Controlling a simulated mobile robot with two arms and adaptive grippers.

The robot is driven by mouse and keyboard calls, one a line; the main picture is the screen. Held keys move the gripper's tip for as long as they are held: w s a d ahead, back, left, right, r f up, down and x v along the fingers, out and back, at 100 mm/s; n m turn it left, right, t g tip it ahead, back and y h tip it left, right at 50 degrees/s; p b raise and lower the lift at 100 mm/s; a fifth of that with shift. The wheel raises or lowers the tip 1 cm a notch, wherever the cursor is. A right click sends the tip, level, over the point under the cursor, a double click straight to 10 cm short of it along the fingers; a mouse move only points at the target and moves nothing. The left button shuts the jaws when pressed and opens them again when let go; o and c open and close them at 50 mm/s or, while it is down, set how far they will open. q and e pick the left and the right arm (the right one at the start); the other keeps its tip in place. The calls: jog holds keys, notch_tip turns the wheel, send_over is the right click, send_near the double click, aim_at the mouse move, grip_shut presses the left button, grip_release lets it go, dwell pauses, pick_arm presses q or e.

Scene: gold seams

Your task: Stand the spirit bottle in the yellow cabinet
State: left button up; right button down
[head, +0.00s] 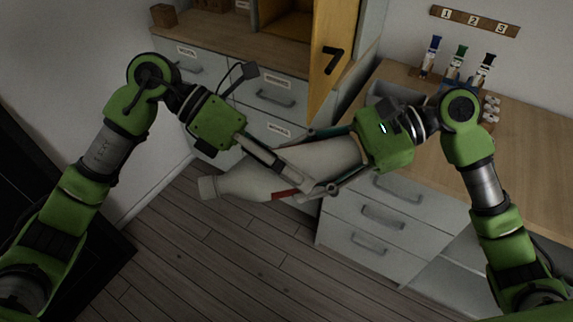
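The pale spirit bottle (245,185) is held in the air, nearly level, with its cap to the left and a red mark on its lower side. My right gripper (322,160) is around its wider right part, one finger above and one below, apparently gripping it. My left gripper (282,168) reaches from the upper left, its fingers over the bottle's middle. Whether it touches, and how far its fingers are apart, is unclear.
Grey drawer units stand below the wooden counter (235,48) at left and the wooden worktop (535,140) at right. Bottles with blue, green and black tops (458,62) stand under a numbered strip (474,21). A small brown box (163,15) is at upper left. Open floor lies below.

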pick_arm(q)
jog(key=c, duration=1.7)
pick_arm(e)
jog(key=shift+r, duration=0.15)
pick_arm(q)
jog(key=shift+r, duration=0.15)
jog(key=c, duration=0.3)
pick_arm(e)
jog(key=c, duration=1.1)
grip_release()
jog(key=o, duration=0.3)
